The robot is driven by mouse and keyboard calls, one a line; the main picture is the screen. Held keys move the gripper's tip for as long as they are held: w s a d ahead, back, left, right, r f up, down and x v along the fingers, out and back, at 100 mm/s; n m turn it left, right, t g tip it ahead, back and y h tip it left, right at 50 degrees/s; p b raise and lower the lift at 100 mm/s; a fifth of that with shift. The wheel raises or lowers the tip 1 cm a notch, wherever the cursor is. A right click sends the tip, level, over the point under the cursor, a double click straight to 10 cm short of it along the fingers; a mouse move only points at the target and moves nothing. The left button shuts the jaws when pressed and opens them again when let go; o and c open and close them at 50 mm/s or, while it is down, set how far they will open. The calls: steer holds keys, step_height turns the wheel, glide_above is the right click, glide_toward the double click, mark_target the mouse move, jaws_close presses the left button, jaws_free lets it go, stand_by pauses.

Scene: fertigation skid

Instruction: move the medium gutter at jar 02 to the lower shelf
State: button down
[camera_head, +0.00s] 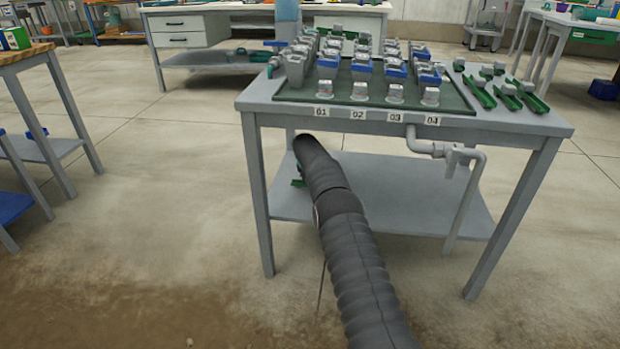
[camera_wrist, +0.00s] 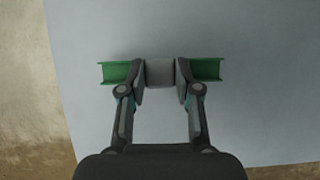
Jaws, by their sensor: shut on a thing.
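My gripper (camera_wrist: 160,82) is shut on the grey block of a green gutter (camera_wrist: 206,69) in the wrist view. The gutter's green ends stick out on both sides of the fingers. Behind it is the plain grey lower shelf (camera_wrist: 95,120); I cannot tell whether the gutter touches it. In the head view my arm reaches over the left part of the lower shelf (camera_head: 410,200) and hides most of my gripper. A bit of the green gutter (camera_head: 297,183) shows left of the arm. The label 02 (camera_head: 358,114) is on the table's front edge.
On the table top (camera_head: 545,122), jars with grey and blue parts stand on a dark green mat, and several green gutters (camera_head: 507,97) lie at the right. A grey pipe (camera_head: 470,180) passes down by the shelf's right part. The shelf's middle looks clear.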

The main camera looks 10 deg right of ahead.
steer(key=c, duration=0.8)
jaws_free()
steer(key=shift+f, duration=0.1)
steer(key=shift+s+a+r, duration=0.1)
steer(key=shift+s+r, duration=0.1)
steer(key=shift+r, duration=0.45)
steer(key=d+v, duration=0.1)
steer(key=v, duration=0.5)
steer(key=shift+a+r, duration=0.15)
steer(key=shift+a, duration=0.35)
steer(key=shift+s, duration=0.1)
